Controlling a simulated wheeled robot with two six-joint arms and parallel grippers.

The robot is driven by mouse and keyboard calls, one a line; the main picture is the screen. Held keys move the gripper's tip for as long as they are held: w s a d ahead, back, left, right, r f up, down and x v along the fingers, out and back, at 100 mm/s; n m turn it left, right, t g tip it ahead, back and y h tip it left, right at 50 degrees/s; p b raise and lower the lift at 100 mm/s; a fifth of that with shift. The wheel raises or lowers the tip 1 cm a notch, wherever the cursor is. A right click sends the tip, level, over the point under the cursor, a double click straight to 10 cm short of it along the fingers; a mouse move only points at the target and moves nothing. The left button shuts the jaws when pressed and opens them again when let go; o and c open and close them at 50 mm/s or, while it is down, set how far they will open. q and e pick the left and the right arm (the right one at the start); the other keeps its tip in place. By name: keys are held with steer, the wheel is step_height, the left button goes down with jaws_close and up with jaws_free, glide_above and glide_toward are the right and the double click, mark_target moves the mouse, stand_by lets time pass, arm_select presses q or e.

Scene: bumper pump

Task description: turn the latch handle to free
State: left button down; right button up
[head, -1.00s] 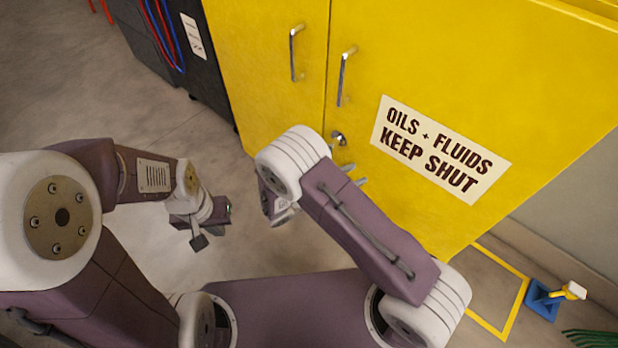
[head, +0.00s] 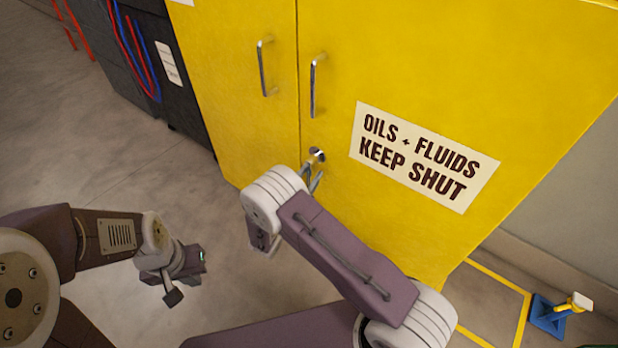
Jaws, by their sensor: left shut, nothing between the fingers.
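The latch handle (head: 317,154) is a small metal piece on the yellow cabinet's right door, low and close to the seam between the doors. My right gripper (head: 314,177) is just below it in the picture, with its fingers pointing towards the door. Its two fingertips show apart with a gap between them, and much of the gripper is hidden behind my wrist. I cannot tell whether a finger touches the handle. My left gripper (head: 187,280) is shut and empty, over the floor to the left, well away from the cabinet.
The yellow cabinet (head: 430,60) has two upright bar handles and a sign (head: 424,157) reading "OILS + FLUIDS KEEP SHUT". A dark unit (head: 185,110) with red and blue cables stands to its left. A blue and yellow object (head: 549,314) is on the floor at the lower right.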

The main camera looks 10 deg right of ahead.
jaws_close()
stand_by(1.4)
